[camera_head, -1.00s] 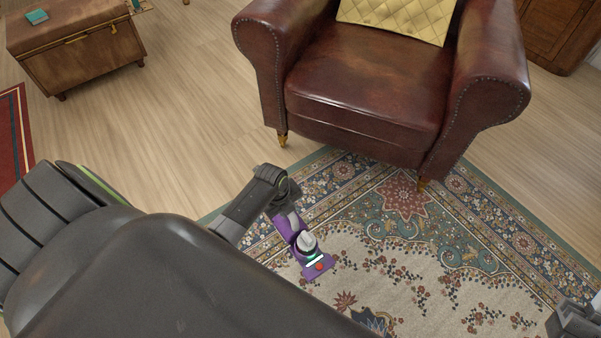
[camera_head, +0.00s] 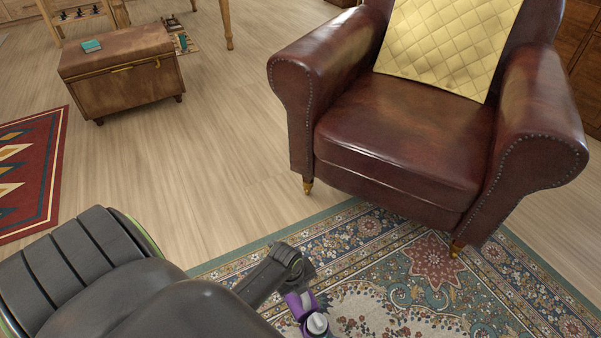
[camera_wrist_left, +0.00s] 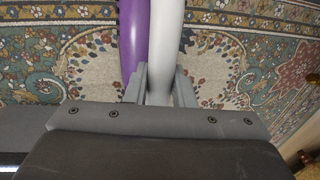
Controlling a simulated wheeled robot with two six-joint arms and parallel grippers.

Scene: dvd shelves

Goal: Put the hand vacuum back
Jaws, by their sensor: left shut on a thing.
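The hand vacuum (camera_head: 316,324) is purple and white and shows at the bottom of the head view, cut off by the lower edge. My left gripper (camera_head: 298,288) is shut on it and holds it over the patterned rug. In the left wrist view, the vacuum's white part (camera_wrist_left: 166,45) runs between the fingers of my left gripper (camera_wrist_left: 161,82), with the purple part beside it. The vacuum's far end is out of the picture there. My right gripper is not in view.
A brown leather armchair (camera_head: 400,130) with a yellow cushion (camera_head: 445,45) stands on the rug's far edge. A red rug (camera_head: 40,170) lies at left. Bare wood floor (camera_head: 220,150) lies between.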

